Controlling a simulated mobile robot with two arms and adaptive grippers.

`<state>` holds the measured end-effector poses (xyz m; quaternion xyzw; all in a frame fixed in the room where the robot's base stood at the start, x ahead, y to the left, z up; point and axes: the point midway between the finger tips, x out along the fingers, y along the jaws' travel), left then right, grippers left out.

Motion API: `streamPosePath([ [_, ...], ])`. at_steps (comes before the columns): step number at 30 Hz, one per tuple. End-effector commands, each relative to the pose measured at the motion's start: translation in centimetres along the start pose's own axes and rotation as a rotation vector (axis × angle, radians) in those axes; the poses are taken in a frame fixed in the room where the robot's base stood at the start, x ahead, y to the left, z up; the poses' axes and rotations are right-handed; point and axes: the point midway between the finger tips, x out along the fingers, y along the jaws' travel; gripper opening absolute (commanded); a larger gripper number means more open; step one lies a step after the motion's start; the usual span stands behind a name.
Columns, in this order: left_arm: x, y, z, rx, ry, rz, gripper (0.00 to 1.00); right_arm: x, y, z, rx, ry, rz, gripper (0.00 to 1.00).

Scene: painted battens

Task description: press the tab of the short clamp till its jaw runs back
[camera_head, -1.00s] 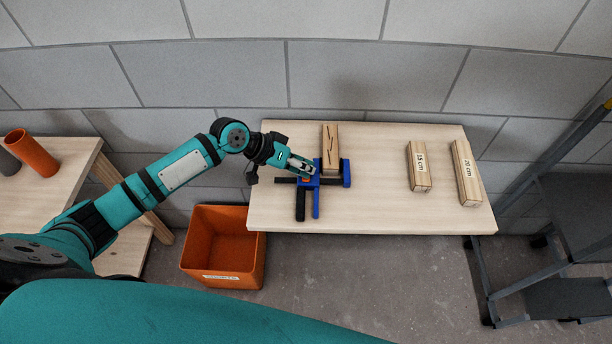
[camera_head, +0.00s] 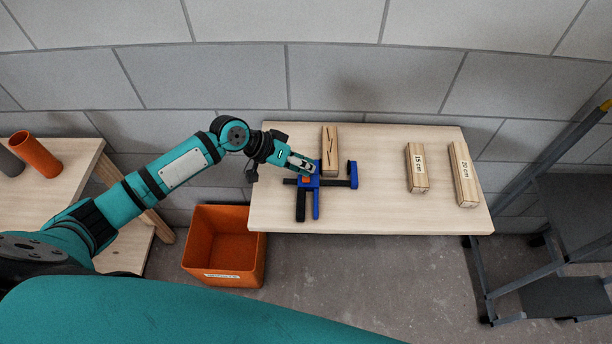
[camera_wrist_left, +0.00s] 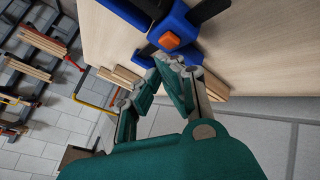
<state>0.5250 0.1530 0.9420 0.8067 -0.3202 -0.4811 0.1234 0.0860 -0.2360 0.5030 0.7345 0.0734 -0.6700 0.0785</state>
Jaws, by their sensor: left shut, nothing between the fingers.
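The short clamp lies on the light wooden table. Its blue body (camera_head: 313,182) carries an orange tab (camera_head: 306,179), and its dark bar runs out to a blue jaw (camera_head: 353,174) on the right. A clear gap separates jaw and body. My left gripper (camera_head: 309,166) is shut and empty at the body, close by the tab. In the left wrist view the orange tab (camera_wrist_left: 169,40) is in plain sight just past the shut fingertips (camera_wrist_left: 168,62). I cannot tell whether they touch the clamp.
A wooden batten with a dark zigzag line (camera_head: 330,150) lies behind the clamp. Blocks marked 15 cm (camera_head: 417,180) and 20 cm (camera_head: 465,188) lie to the right on the table (camera_head: 385,210). An orange bin (camera_head: 223,262) stands on the floor at the table's left.

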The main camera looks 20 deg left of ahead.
Motion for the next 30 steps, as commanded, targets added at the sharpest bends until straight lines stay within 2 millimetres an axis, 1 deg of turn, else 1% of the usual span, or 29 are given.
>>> streamPosePath([
  [5, -0.3, 0.2, -0.2, 0.0, 0.001, 0.0, 0.0, -0.4, 0.0, 0.0, 0.0, 0.0, 0.0, 0.4],
  [19, -3.5, 2.5, -2.5, 0.0, 0.001, 0.0, 0.0, -4.6, 0.1, -0.4, 0.0, 0.0, 0.0, 0.4],
  [30, -3.5, 2.5, -2.6, 0.0, 0.001, 0.0, 0.0, -4.5, 0.1, -0.4, 0.0, 0.0, 0.0, 0.4],
])
